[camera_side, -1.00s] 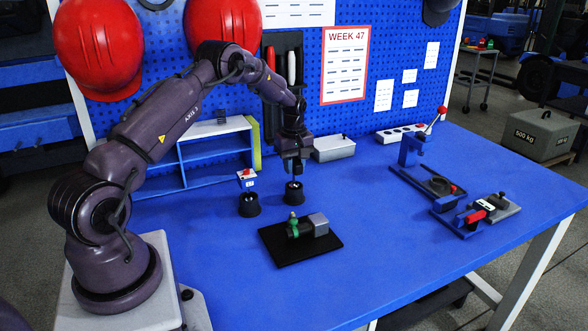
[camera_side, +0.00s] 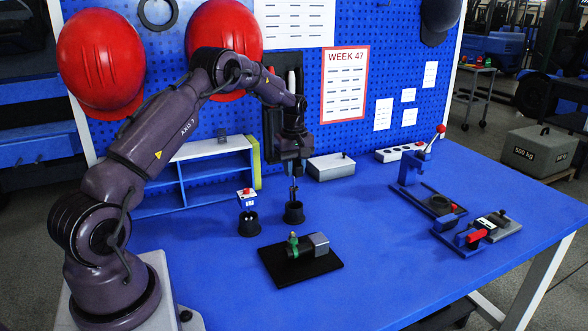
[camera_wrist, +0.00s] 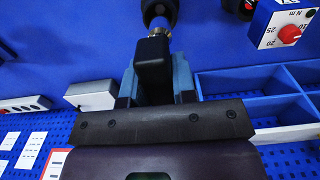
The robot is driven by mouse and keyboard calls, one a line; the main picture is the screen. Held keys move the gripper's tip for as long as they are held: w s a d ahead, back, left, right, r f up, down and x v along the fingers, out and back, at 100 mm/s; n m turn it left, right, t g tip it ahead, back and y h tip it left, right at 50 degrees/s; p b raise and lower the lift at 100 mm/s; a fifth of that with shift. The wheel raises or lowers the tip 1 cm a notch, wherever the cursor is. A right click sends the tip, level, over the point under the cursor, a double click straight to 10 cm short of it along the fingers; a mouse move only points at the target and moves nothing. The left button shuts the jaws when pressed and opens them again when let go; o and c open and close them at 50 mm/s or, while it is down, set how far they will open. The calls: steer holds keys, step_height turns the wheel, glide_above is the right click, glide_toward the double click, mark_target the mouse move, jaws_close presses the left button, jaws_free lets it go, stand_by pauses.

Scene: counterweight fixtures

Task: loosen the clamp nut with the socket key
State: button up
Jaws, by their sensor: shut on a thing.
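My gripper (camera_side: 292,168) points down over the right black cup (camera_side: 293,213). In the wrist view its blue fingers (camera_wrist: 155,72) are shut on the black block-shaped top of the socket key (camera_wrist: 153,52). The key's shaft shows below the jaws in the side view (camera_side: 294,190), in line with the cup. I cannot tell whether its lower end is still inside the cup. The clamp (camera_side: 293,246) is green, with a brass-coloured nut or stud on top (camera_side: 293,236). It sits around a dark bar with a grey block, on a black plate (camera_side: 305,271) in front of the cups.
A second black cup (camera_side: 248,223) at left holds a tool with a white-and-blue dial box and red knob (camera_side: 246,196). A blue shelf (camera_side: 215,166) and grey box (camera_side: 331,167) stand behind. Blue fixtures (camera_side: 411,172) stand at right.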

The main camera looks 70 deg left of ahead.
jaws_close()
steer(key=shift+w+d+r, duration=0.1)
steer(key=shift+w+r, duration=0.1)
steer(key=shift+r, duration=0.15)
steer(key=s+d+r+m, duration=0.35)
steer(key=d+r, duration=0.25)
steer(key=d, duration=0.3)
step_height(320, 180, down, 7)
steer(key=s+d+m, duration=0.2)
steer(key=m, duration=0.2)
steer(key=shift+s+d, duration=0.35)
steer(key=shift+f, duration=1.6)
